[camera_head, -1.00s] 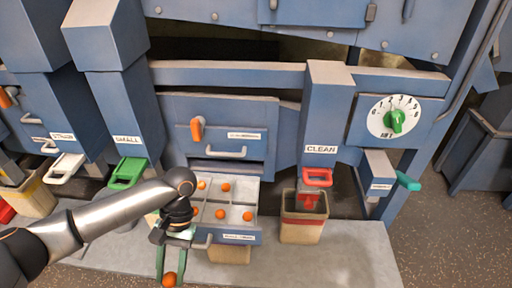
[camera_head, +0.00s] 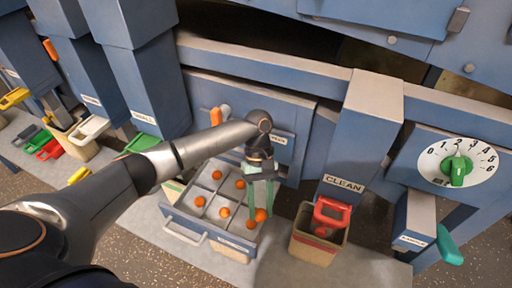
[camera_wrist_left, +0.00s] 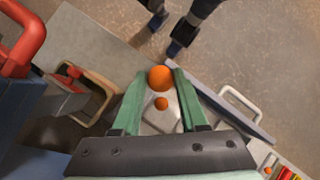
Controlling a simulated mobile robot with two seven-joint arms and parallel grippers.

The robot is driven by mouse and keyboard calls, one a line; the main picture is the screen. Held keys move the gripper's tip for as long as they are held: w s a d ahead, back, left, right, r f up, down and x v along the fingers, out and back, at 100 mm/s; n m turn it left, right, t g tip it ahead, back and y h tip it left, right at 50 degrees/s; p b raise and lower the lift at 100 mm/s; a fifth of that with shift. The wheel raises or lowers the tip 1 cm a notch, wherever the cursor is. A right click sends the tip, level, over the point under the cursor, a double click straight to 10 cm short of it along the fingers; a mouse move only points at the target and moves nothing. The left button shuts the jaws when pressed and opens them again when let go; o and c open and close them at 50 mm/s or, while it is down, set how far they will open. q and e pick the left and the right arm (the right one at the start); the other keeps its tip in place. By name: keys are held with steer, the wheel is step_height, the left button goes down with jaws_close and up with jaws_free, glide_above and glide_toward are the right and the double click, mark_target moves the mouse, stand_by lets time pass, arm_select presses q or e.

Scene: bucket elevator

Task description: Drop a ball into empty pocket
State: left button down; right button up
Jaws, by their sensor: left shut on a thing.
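My left gripper (camera_head: 261,214) is shut on an orange ball (camera_head: 261,215), held between its green fingertips over the right side of the divided tray (camera_head: 208,230). The held ball (camera_wrist_left: 160,78) also shows between the fingertips in the left wrist view, with a smaller-looking ball (camera_wrist_left: 161,104) beyond the fingers. Several orange balls lie in the tray's pockets, such as one at the left (camera_head: 200,201). The back right pocket is largely hidden by the gripper, so I cannot tell what it holds. My right gripper is not in view.
A bin (camera_head: 317,238) with a red handle (camera_head: 332,213) stands right of the tray under the CLEAN chute (camera_head: 368,120). The blue machine wall rises behind the tray. A green dial (camera_head: 457,168) and teal lever (camera_head: 449,245) are at the right.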

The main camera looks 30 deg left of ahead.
arm_select(q)
steer(key=w+a+r+n+t+h+p, duration=0.1)
steer(key=w+a+r+n+t, duration=0.1)
steer(key=w+a+n+t, duration=0.6)
steer(key=w+a+r+n+t+h+p, duration=0.15)
steer(key=w+n, duration=0.25)
steer(key=n, duration=0.8)
step_height(320, 180, down, 6)
steer(key=y+b, duration=0.1)
steer(key=b, duration=0.2)
steer(key=shift+w+d+f+n+t+b, duration=0.15)
steer(key=shift+w+f+n+t+b, duration=0.1)
steer(key=shift+n+t+b, duration=0.1)
steer(key=shift+r, duration=0.1)
steer(key=shift+c, duration=1.8)
jaws_free()
steer(key=p+v, duration=0.1)
steer(key=v, duration=1.1)
steer(key=shift+r+p, duration=0.2)
steer(key=shift+p, duration=0.15)
